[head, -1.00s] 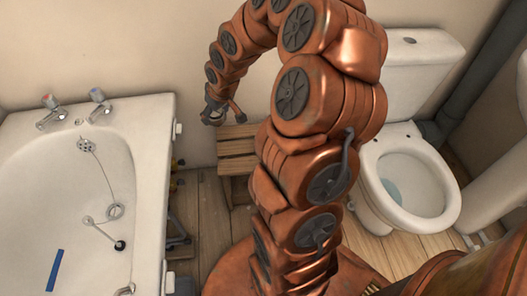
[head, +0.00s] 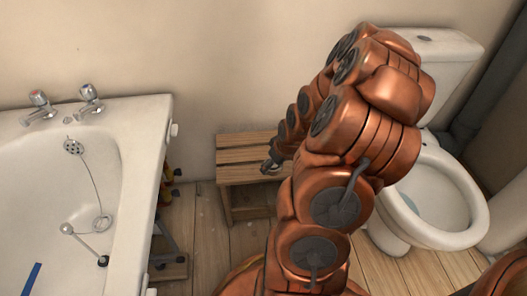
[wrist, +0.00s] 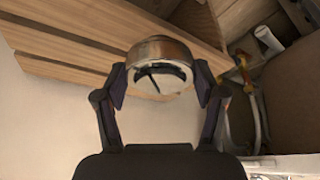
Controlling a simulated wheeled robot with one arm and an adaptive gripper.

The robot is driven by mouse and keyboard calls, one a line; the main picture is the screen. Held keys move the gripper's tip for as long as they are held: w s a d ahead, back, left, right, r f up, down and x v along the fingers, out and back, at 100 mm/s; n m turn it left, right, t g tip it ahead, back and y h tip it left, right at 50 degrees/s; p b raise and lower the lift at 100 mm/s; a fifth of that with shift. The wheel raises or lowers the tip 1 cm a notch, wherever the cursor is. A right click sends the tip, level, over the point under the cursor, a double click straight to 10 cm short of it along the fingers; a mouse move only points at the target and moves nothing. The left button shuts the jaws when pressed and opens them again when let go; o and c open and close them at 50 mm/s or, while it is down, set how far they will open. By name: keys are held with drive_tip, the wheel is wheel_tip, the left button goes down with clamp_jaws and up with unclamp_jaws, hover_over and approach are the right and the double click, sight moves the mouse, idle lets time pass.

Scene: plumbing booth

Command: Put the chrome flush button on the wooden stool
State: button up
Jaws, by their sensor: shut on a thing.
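My gripper (wrist: 160,84) is shut on the chrome flush button (wrist: 158,47), a short round metal piece with a dark recessed underside, pinched between the two fingertips in the wrist view. The slatted wooden stool (head: 237,139) stands against the wall, between bath and toilet. In the head view my gripper (head: 269,166) is over the right part of the stool's top; its height above the slats is hard to judge. The stool's slats (wrist: 85,48) also cross the upper left of the wrist view. My arm hides the stool's right end.
The white bath (head: 137,190) is at left, with two taps (head: 90,99) and a chained plug. The toilet (head: 450,190) is at right, with its cistern (head: 437,70) behind. Several small items stand beside the bath. The stool's left part is clear.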

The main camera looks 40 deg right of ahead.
drive_tip(key=w+d+b, duration=0.1)
drive_tip(key=w+d, duration=0.1)
drive_tip(key=w, duration=0.2)
drive_tip(key=w+d+f+b, duration=0.1)
drive_tip(key=w+d, duration=0.1)
drive_tip(key=w, duration=0.3)
drive_tip(key=w+d+b, duration=0.1)
drive_tip(key=w+d, duration=0.1)
drive_tip(key=w, duration=0.2)
drive_tip(key=shift+w+d+f+b, duration=0.15)
drive_tip(key=shift+d+f+b, duration=0.05)
drive_tip(key=shift+b, duration=0.15)
drive_tip(key=shift+f+b, duration=0.9)
drive_tip(key=shift+f, duration=0.8)
drive_tip(key=shift+f, duration=0.1)
drive_tip(key=o, duration=1.3)
